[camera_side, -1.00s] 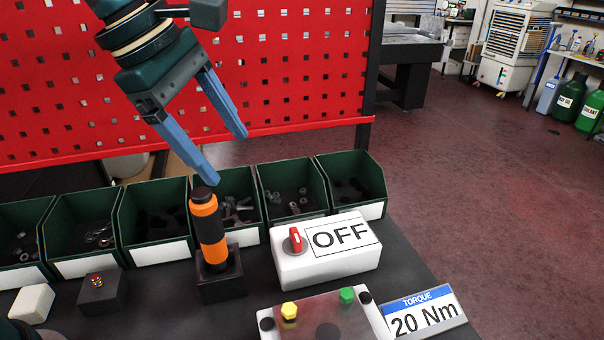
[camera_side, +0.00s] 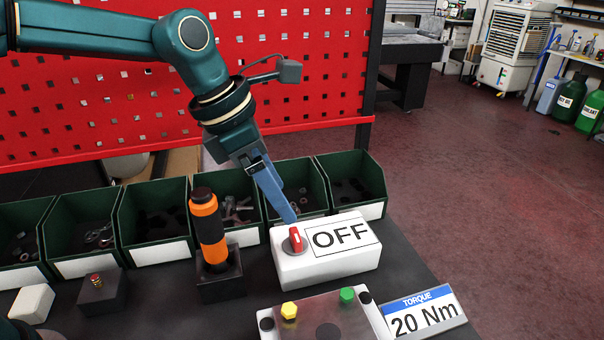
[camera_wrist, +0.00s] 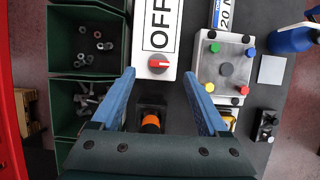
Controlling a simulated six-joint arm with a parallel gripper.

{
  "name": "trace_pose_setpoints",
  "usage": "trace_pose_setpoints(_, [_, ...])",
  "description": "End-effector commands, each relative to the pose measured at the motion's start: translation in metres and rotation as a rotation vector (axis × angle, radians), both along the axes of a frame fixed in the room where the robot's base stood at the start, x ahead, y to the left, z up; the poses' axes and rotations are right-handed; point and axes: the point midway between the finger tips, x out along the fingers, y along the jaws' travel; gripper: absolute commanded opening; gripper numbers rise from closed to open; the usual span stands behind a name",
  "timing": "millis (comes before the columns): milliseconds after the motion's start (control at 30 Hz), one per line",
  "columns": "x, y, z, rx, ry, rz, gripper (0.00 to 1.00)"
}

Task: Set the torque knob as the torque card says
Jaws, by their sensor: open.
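My gripper (camera_side: 291,218) is above and just behind the knob in the side view, with one finger hiding the other. In the wrist view my gripper (camera_wrist: 158,80) is open and empty.
An orange and black screwdriver-like tool (camera_side: 208,222) stands upright in a black holder left of the box. Green bins (camera_side: 158,250) with hardware line the back. A metal plate (camera_side: 325,310) with coloured bolts lies in front. A black box with a red button (camera_side: 103,292) is left.

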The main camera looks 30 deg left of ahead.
Motion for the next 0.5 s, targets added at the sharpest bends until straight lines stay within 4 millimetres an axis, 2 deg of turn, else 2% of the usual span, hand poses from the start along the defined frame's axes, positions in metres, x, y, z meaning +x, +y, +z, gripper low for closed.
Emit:
trace_pose_setpoints(100, [-0.001, 0.0, -0.022, 0.001, 0.006, -0.001, 0.78])
trace_pose_setpoints(500, [0.008, -0.008, -0.064, 0.002, 0.003, -0.001, 0.78])
